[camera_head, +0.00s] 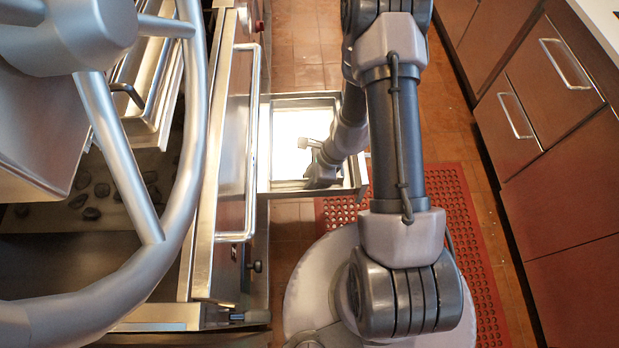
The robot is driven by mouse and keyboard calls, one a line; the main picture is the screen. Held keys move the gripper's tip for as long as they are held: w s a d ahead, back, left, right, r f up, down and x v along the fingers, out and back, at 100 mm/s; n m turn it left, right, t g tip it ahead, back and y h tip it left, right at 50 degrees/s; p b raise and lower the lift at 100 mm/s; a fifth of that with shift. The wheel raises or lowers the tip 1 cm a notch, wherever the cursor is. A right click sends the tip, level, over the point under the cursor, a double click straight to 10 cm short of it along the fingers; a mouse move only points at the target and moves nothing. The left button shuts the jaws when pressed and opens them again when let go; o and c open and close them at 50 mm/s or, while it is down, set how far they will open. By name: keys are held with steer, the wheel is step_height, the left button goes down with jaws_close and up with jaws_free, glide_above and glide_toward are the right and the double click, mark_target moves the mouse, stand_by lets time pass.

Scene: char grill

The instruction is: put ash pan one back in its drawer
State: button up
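A metal drawer (264,150) stands pulled out of the grill's lower front, at the upper middle of the view. Its inside is a bright, washed-out white surface (290,125). I cannot tell whether this is ash pan one or the drawer floor. My gripper (309,160) is over the drawer's inside, near its right part, pointing left. My wrist and arm hide the drawer's right end. The fingers are small and partly hidden, so I cannot see whether they are open, shut or holding anything.
The steel grill front with its long handle bar (250,150) is on the left, under a large grey wheel (190,180). Dark lumps (90,200) lie inside the grill. A red perforated mat (465,230) covers the floor. Brown cabinets (560,150) with handles line the right.

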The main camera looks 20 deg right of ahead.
steer(key=shift+r+p, duration=0.35)
steer(key=p+v, duration=0.6)
steer(key=v, duration=0.5)
steer(key=w+a+r+n+t, duration=0.1)
steer(key=w+a+r+n, duration=0.2)
steer(key=r, duration=0.7)
steer(key=a+r+n+t, duration=0.1)
steer(key=a+r+n, duration=0.25)
steer(key=r, duration=0.65)
steer(key=s+a+r+n+t+h, duration=0.2)
steer(key=s+r+n, duration=0.8)
steer(key=s+r, duration=0.4)
step_height(320, 180, up, 3)
steer(key=shift+a+f+n, duration=0.1)
steer(key=shift+a+n, duration=0.2)
steer(key=shift+n, duration=0.05)
